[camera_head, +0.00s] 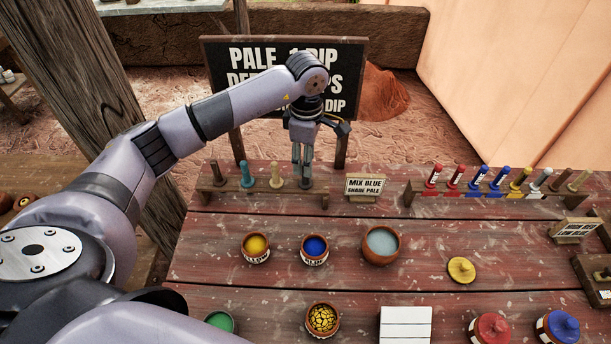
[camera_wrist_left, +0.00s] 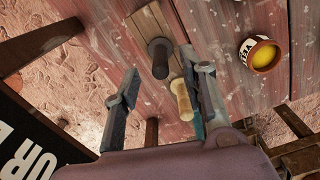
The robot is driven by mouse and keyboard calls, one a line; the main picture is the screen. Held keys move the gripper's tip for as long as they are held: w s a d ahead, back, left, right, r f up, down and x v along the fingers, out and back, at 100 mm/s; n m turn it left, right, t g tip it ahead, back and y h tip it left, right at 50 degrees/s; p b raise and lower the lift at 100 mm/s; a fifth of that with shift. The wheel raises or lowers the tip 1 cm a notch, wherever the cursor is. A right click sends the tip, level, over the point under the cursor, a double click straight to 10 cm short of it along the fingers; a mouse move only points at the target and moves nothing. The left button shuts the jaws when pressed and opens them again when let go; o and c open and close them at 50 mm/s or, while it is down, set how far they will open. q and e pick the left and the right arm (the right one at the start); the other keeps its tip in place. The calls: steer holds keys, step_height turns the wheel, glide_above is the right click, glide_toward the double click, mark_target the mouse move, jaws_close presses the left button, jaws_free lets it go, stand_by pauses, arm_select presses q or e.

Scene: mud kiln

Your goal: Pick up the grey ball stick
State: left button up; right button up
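The grey ball stick (camera_wrist_left: 160,58) shows in the left wrist view as a dark grey stick with a round, wide end. In the head view it is at the right end of the left wooden rack (camera_head: 236,201), mostly hidden by my left gripper (camera_head: 303,168). My left gripper points down over it. In the left wrist view the fingers are apart and the grey stick appears between their tips; I cannot tell whether they touch it. A beige stick (camera_head: 275,175) stands beside it, also seen near the right finger (camera_wrist_left: 182,98). My right gripper is out of view.
A teal stick (camera_head: 247,174) and a brown stick (camera_head: 217,172) share the rack. Yellow (camera_head: 256,247), blue (camera_head: 315,249) and pale (camera_head: 381,245) pots stand in front. A large board (camera_head: 350,60) is behind.

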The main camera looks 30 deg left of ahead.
mark_target(306, 183)
arm_select(q)
step_height(306, 183, down, 4)
steer(key=shift+r+p, duration=0.15)
steer(key=shift+p, duration=0.75)
steer(key=shift+f, duration=0.5)
jaws_close()
